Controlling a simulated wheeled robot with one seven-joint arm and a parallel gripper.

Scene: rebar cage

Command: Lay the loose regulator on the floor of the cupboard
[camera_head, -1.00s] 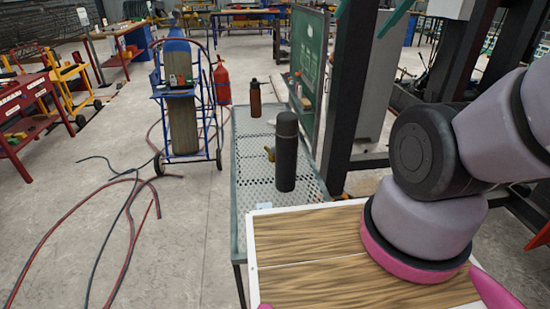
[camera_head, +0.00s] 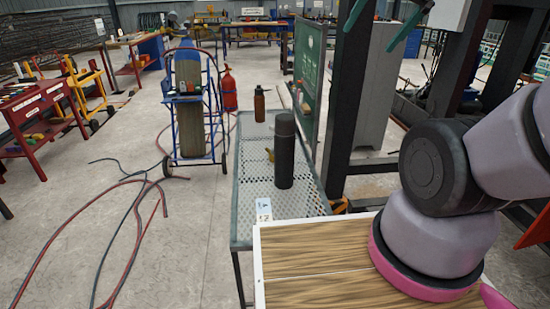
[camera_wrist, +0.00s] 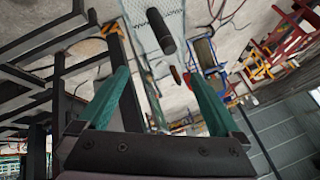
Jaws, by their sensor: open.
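A small brass-coloured piece, which looks like the regulator (camera_head: 269,155), lies on the perforated metal table (camera_head: 250,185), just left of a black bottle (camera_head: 284,160). It is too small to make out in detail. My gripper (camera_wrist: 157,75) has two teal fingers spread wide with nothing between them. Its fingers also show at the top of the head view (camera_head: 362,48), right of the table and apart from the regulator. I cannot make out an open cupboard; a wood-topped, white-edged unit (camera_head: 310,262) stands at the front, its inside hidden.
An orange-brown bottle (camera_head: 259,105) stands farther back on the table, and a small card (camera_head: 263,209) is at its near end. A dark post (camera_head: 346,100) and green board (camera_head: 309,65) border the right. A cylinder trolley (camera_head: 190,110) and hoses occupy the left floor.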

